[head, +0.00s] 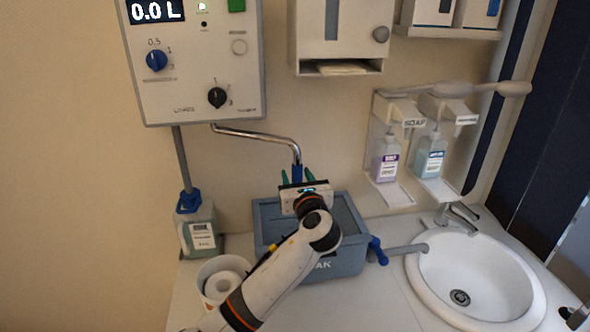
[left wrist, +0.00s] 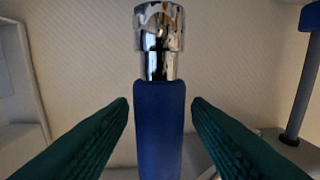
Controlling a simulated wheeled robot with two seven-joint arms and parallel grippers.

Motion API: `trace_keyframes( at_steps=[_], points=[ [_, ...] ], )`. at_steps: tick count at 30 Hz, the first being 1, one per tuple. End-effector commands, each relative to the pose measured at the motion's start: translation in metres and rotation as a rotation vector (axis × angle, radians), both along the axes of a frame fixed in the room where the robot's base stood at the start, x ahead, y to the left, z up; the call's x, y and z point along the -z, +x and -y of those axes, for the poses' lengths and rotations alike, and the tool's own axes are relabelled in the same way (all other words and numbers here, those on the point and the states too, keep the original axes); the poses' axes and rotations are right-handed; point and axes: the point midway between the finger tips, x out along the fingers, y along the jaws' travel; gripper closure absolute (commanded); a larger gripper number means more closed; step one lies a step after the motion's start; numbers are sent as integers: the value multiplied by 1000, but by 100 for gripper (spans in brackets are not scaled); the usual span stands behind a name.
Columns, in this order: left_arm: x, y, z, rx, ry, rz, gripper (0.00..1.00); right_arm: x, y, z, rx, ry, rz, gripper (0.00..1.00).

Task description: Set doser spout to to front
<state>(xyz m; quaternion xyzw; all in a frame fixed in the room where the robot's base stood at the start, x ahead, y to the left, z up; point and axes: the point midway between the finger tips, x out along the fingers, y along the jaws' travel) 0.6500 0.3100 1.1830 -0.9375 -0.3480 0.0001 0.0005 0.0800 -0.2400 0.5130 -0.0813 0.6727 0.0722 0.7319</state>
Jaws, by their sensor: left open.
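The doser (head: 197,60) is a light grey wall box with a 0.0 L display, a blue knob and a black knob. Its chrome spout (head: 262,135) runs from under the box to the right, then bends down to a blue end sleeve (head: 297,172). My left gripper (head: 297,178) is at this sleeve, above the grey-blue tub. In the left wrist view the blue sleeve (left wrist: 159,130) stands upright between my two green fingers (left wrist: 159,105), with a gap on each side. The chrome joint (left wrist: 159,35) shows above it. My right gripper is not in view.
The grey-blue tub (head: 264,228) with a blue tap stands on the counter below the spout. A bottle (head: 198,230) and a white round container (head: 222,280) stand left. Soap dispensers (head: 388,150), a paper dispenser (head: 340,35) and a sink (head: 480,275) are right.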

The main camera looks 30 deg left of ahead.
Motion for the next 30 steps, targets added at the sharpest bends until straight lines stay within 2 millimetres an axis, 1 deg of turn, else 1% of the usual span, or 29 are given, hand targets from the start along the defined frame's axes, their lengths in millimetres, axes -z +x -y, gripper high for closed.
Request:
trace_keyframes(
  at_steps=[3, 6, 15, 16, 17, 21, 24, 30],
  points=[
    [-1, 11, -9, -1, 1, -1, 55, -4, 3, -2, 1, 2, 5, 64],
    [0, 15, -14, -1, 0, 0, 55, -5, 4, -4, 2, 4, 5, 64],
    [0, 17, -15, 0, -1, 0, 55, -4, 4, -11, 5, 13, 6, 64],
    [0, 17, -15, 0, -1, 0, 57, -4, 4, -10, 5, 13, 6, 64],
    [0, 17, -15, 0, -1, 0, 62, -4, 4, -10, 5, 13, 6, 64],
    [1, 17, -15, 0, -1, 0, 85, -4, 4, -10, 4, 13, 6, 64],
    [1, 17, -15, 0, -1, 0, 100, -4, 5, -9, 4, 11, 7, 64],
    [1, 17, -15, 1, -1, 0, 100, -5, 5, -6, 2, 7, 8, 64]
  ],
)
